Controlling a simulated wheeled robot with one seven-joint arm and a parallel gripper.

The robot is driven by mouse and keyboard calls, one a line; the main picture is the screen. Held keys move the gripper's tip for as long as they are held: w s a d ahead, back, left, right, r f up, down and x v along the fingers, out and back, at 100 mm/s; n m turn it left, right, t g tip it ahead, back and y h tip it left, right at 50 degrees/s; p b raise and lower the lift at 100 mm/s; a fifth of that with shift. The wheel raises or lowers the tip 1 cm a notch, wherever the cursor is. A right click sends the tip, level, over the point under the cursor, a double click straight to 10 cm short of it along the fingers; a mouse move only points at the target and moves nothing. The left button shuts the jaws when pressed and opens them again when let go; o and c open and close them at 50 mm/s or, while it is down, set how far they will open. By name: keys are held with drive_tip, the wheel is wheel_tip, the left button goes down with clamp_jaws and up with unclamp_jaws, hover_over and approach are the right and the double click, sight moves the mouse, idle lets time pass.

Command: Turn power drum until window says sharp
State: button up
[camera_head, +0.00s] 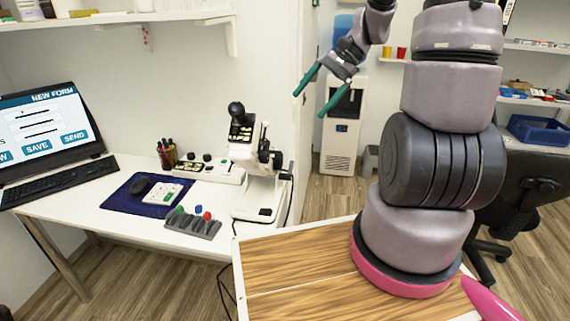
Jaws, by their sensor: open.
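A white instrument with a black eyepiece (241,125) stands on the right end of the white desk. A dark round part (277,160) sits on its right side; it may be the power drum, but I cannot tell for sure. A yellowish marked strip shows below the eyepiece, too small to read, and I cannot make out any window saying sharp. My gripper (310,105), with two green fingers, is open and empty. It hangs in the air to the right of the instrument and higher in the picture, apart from it.
A shelf (120,18) hangs above. A water cooler (341,130) stands behind my gripper.

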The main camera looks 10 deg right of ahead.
drive_tip(key=w+d+f+m+t+y, duration=0.1)
drive_tip(key=w+f+m+y, duration=0.2)
drive_tip(key=f, duration=0.4)
drive_tip(key=w+d+f+m+y, duration=0.1)
drive_tip(key=w+f+m+y, duration=0.15)
drive_tip(key=f, duration=0.35)
drive_tip(key=m+t+y, duration=0.3)
drive_tip(key=m+t, duration=0.4)
drive_tip(key=m, duration=0.1)
approach(282, 162)
drive_tip(key=shift+n, duration=0.25)
drive_tip(key=x, duration=0.9)
drive_tip(key=shift+s, duration=0.15)
drive_tip(key=shift+c, duration=0.3)
drive_tip(key=c, duration=1.3)
drive_tip(key=shift+o, duration=0.2)
drive_tip(key=m, duration=0.5)
drive_tip(key=shift+m, duration=0.3)
drive_tip(key=o, duration=1.3)
drive_tip(key=v, duration=1)
drive_tip(key=shift+s+d+r, duration=0.15)
drive_tip(key=shift+s+d, duration=0.1)
drive_tip(key=shift+d, duration=0.05)
